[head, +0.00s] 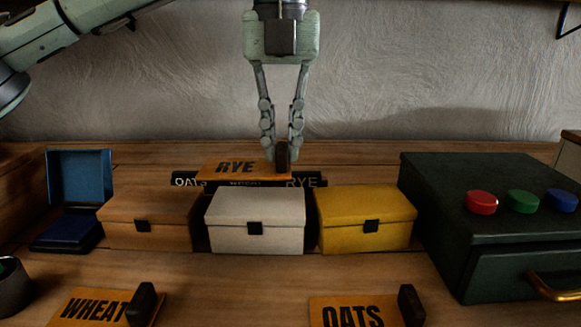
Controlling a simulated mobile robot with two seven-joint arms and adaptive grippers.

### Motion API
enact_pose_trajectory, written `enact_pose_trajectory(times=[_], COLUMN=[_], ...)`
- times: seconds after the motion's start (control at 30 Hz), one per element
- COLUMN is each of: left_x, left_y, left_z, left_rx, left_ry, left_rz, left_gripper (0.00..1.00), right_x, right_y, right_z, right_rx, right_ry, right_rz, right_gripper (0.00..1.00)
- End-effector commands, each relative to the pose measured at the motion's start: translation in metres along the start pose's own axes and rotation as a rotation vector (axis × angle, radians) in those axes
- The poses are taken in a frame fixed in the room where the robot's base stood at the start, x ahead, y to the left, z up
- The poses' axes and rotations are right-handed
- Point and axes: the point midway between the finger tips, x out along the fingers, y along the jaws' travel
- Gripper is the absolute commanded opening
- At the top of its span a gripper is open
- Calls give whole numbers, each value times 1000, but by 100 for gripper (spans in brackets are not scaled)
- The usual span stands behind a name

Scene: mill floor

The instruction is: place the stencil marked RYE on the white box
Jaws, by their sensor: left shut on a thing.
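The orange stencil marked RYE (235,169) has a dark upright handle at its right end. My left gripper (282,150) comes down from above and is shut on that handle. The stencil appears just beyond and above the back of the white box (255,222); whether it touches anything is hard to tell. The white box is closed, with a black clasp in front, and stands between a brown box (150,220) and a yellow box (365,220). My right gripper is not in view.
A dark strip reading OATS and RYE (315,180) is behind the boxes. WHEAT (90,305) and OATS (345,312) stencils lie in front. A blue ink pad (70,230) stands open at left, a dark cabinet (450,225) with coloured buttons at right.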

Motion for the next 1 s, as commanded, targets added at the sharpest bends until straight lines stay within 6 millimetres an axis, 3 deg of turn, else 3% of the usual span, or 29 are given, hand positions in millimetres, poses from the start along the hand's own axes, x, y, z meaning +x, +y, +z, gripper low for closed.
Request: enact_pose_trajectory(times=[0.27,0.5,0.93,0.97,1.0], left_x=[15,46,52,51,51], left_y=[-13,-13,-13,-13,-13], left_z=[8,7,7,7,7], left_rx=[-1,-1,-1,-1,-1], left_ry=[0,-1,-2,-2,-2], left_rz=[0,0,-1,-1,-1], left_gripper=[0,0,0,17,22], right_x=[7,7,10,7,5], right_y=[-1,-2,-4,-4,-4], right_z=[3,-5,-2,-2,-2], right_rx=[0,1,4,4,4], right_ry=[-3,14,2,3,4], right_rz=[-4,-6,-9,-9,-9], right_gripper=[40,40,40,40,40])
